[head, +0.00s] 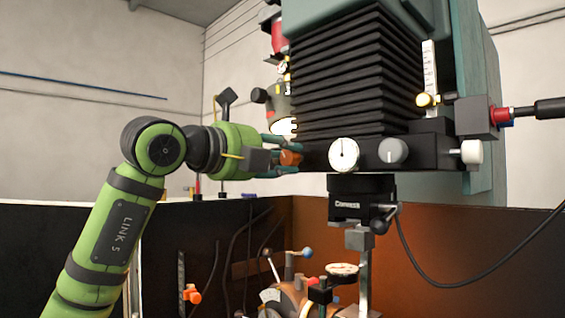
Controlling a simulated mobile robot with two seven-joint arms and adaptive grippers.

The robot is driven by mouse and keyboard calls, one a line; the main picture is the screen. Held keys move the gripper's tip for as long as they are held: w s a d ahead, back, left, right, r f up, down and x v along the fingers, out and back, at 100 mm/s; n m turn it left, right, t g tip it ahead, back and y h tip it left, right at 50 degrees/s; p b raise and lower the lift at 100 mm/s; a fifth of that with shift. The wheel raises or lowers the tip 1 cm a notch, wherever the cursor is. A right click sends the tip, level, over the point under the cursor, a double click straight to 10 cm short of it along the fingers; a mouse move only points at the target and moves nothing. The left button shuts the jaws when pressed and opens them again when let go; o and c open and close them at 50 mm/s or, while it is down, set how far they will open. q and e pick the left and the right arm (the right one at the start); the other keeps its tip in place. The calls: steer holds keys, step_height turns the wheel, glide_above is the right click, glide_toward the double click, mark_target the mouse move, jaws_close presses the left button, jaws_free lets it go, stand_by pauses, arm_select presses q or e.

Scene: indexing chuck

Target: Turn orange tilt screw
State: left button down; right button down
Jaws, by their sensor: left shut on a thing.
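The orange tilt screw (291,158) is a small orange knob at the left end of the black crossbar, under the black bellows. My left gripper (288,156) reaches it from the left, with teal fingers above and below the knob. The gripper is shut on the knob, and the fingers partly hide it. My green left arm comes up from the lower left. My right gripper does not show.
The black bar carries a white dial (343,154) and a grey knob (392,151). Black bellows (335,75) hang above it. A chuck assembly with a blue-balled lever (307,252) stands below. A black cable (470,283) loops at right. Open room lies left of the machine.

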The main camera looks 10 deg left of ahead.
arm_select(q)
steer(key=shift+a+r+n, duration=0.1)
steer(key=shift+n, duration=1)
steer(key=shift+n+b, duration=0.35)
steer(key=shift+n, duration=0.35)
steer(key=shift+r, duration=0.1)
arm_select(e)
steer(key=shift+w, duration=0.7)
arm_select(q)
steer(key=c, duration=1)
jaws_free()
steer(key=shift+o, duration=0.3)
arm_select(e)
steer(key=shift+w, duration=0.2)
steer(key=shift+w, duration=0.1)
